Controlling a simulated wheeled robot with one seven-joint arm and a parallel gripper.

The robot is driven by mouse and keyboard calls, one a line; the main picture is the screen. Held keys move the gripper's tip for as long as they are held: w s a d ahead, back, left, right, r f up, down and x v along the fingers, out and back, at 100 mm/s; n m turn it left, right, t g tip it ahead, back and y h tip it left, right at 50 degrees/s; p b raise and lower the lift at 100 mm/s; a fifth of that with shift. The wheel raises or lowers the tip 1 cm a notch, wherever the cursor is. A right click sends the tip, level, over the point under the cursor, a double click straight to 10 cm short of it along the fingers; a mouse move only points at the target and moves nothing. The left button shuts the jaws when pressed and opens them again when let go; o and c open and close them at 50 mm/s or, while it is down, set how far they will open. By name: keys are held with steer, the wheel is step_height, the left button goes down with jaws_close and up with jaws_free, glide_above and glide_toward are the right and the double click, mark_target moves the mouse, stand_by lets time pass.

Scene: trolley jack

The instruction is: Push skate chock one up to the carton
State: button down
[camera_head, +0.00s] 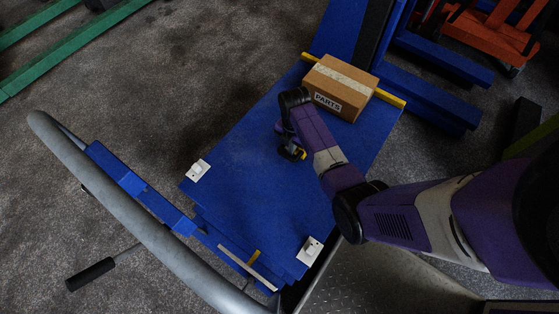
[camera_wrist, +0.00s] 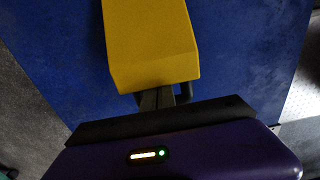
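The carton (camera_head: 340,86), brown, taped and labelled PARTS, sits at the far end of the blue deck (camera_head: 240,130). A yellow block, which I take to be the skate chock (camera_wrist: 150,45), fills the top middle of the wrist view. In the head view only a small yellow part of it (camera_head: 300,154) shows by my gripper (camera_head: 291,150). My gripper also shows in the wrist view (camera_wrist: 158,98). Its dark fingers are close together at the block's near face; contact is unclear. The block is apart from the carton, on its near side.
A yellow strip (camera_head: 390,98) runs across the deck's far end by the carton. White fittings stand at the near left (camera_head: 197,170) and near right (camera_head: 310,250) corners. A grey curved handle (camera_head: 130,215) lies in front. The deck's left part is clear.

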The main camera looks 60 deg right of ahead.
steer(key=d+b, duration=0.1)
steer(key=d, duration=0.7)
steer(key=shift+d, duration=0.25)
steer(key=shift+r, duration=0.1)
